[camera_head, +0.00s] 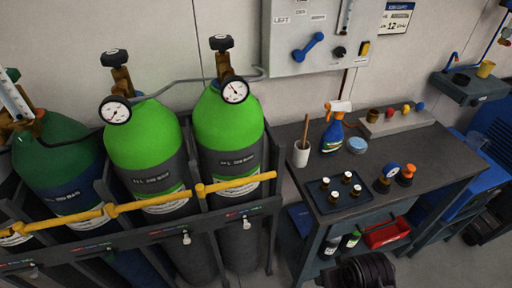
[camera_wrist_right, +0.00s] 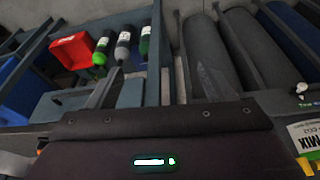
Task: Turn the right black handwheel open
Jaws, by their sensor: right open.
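The right black handwheel (camera_head: 222,42) sits on the brass valve on top of the right green gas cylinder (camera_head: 228,125). A second black handwheel (camera_head: 115,58) tops the middle cylinder (camera_head: 146,135). How far either is turned cannot be told. My right gripper (camera_wrist_right: 148,90) is open and empty in the right wrist view, low by the rack and bench, well away from the handwheel. A dark part of my right arm shows at the bottom of the head view. My left gripper is not in view.
Round gauges (camera_head: 235,90) and a grey hose surround the valves. A yellow bar (camera_head: 235,184) crosses the cylinders' front. A bench (camera_head: 285,150) with a spray bottle (camera_head: 336,127), white cup (camera_head: 301,153) and small tray (camera_head: 325,206) stands to the right. A wall panel (camera_head: 285,30) hangs behind.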

